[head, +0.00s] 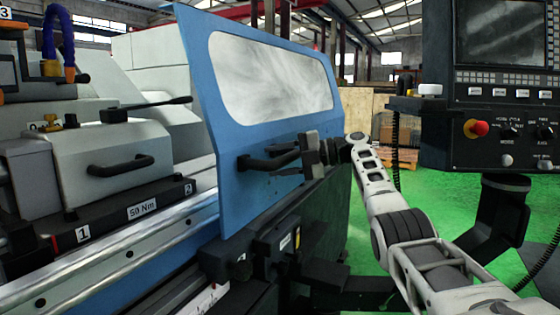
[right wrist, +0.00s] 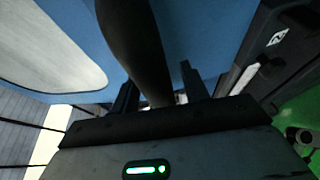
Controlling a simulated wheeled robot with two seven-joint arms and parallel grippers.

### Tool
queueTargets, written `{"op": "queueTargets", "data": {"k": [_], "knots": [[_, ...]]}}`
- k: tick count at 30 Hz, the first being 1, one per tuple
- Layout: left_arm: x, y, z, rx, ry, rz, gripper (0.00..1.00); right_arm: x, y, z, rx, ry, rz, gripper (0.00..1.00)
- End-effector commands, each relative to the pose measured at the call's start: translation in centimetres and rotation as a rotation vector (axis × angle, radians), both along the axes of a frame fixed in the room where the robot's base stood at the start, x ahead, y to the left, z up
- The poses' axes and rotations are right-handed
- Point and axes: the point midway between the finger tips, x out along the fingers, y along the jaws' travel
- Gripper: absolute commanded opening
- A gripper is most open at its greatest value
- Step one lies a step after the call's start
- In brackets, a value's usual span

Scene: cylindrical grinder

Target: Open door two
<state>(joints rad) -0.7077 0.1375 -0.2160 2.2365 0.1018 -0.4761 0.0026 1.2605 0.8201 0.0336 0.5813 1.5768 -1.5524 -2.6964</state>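A blue machine door (head: 215,110) with a large pale window stands in the middle of the head view. Its dark bar handle (head: 268,160) sticks out from the lower part. My right gripper (head: 312,152) is at the right end of this handle. In the right wrist view the handle (right wrist: 140,45) runs down between the two dark fingers (right wrist: 158,92). The fingers stand apart, and a gap shows between the handle and the right finger. The blue door (right wrist: 200,40) fills the background there. My left gripper is not in view.
A control panel (head: 505,125) with a red button hangs at the right. A grey machine head (head: 95,160) with its own handle and labels 1 and 2 stands at the left. Dark boxes (head: 275,240) sit below the door. Green floor (head: 345,210) is open behind my right arm.

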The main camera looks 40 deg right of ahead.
Motion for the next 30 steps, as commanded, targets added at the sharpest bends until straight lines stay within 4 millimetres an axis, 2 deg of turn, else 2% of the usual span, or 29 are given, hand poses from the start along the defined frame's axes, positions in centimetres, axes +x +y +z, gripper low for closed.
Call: {"op": "queueTargets", "data": {"k": [5,8,15,21,30], "knots": [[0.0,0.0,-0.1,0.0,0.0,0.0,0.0,-0.7,-0.7,0.1,0.001,0.001,-0.001,0.45],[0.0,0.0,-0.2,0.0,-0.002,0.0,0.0,-1.9,-1.9,0.4,0.001,0.0,-0.004,0.45],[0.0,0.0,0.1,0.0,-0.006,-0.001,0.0,-6.1,-5.8,1.6,0.003,-0.001,-0.004,0.45],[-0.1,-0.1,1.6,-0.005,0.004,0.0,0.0,-9.7,-9.1,3.1,0.007,-0.003,-0.003,0.45],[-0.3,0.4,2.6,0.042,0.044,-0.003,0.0,-11.1,-10.4,3.2,0.002,0.002,-0.002,0.45]]}}
